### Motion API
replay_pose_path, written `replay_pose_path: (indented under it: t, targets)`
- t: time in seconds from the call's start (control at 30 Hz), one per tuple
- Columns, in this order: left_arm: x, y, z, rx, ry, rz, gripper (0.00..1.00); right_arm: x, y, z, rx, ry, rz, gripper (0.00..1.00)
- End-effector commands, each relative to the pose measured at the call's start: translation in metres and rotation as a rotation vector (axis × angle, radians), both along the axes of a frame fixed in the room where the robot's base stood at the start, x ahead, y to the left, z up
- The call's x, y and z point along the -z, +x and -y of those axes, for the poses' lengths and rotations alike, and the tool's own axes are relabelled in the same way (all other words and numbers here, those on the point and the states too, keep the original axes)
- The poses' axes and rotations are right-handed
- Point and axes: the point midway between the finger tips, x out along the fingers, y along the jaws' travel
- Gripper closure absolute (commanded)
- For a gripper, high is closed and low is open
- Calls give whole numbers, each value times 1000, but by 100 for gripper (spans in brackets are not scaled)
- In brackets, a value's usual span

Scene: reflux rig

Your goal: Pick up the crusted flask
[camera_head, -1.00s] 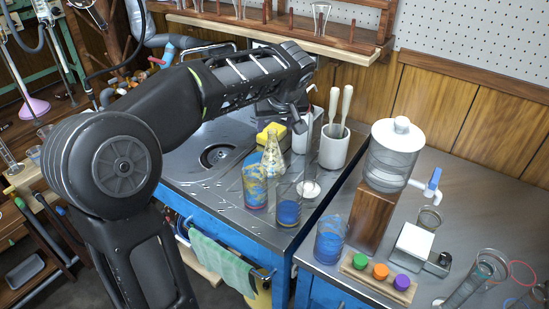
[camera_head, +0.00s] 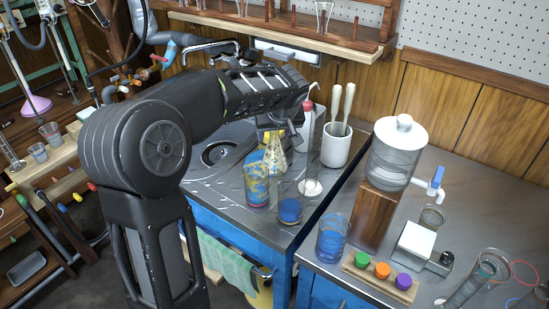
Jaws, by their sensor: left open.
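The crusted flask (camera_head: 276,160) is a clear conical flask with yellowish crust, upright on the steel sink counter beside the basin. My left arm reaches in from the left, and its open, empty gripper (camera_head: 270,134) hangs pointing down at the flask's neck. The gripper hides the flask's top, and I cannot tell whether the fingers stand around the neck or behind it. My right gripper is not in view.
A blue beaker with yellow crust (camera_head: 256,186) stands just in front of the flask. Another beaker with blue contents (camera_head: 290,208) is to its right. A red-tipped white bottle (camera_head: 307,122) and a white crock with pestles (camera_head: 336,146) stand close behind right.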

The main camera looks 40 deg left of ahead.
Motion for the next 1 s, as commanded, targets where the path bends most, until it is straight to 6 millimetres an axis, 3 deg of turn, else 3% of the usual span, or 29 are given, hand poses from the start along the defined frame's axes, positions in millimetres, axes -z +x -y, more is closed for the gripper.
replay_pose_path:
  t: [0.67,1.0]
  targets:
    - [4,2,-2,0,0,2,44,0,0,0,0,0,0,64]
    - [4,2,-2,0,0,2,72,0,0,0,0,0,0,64]
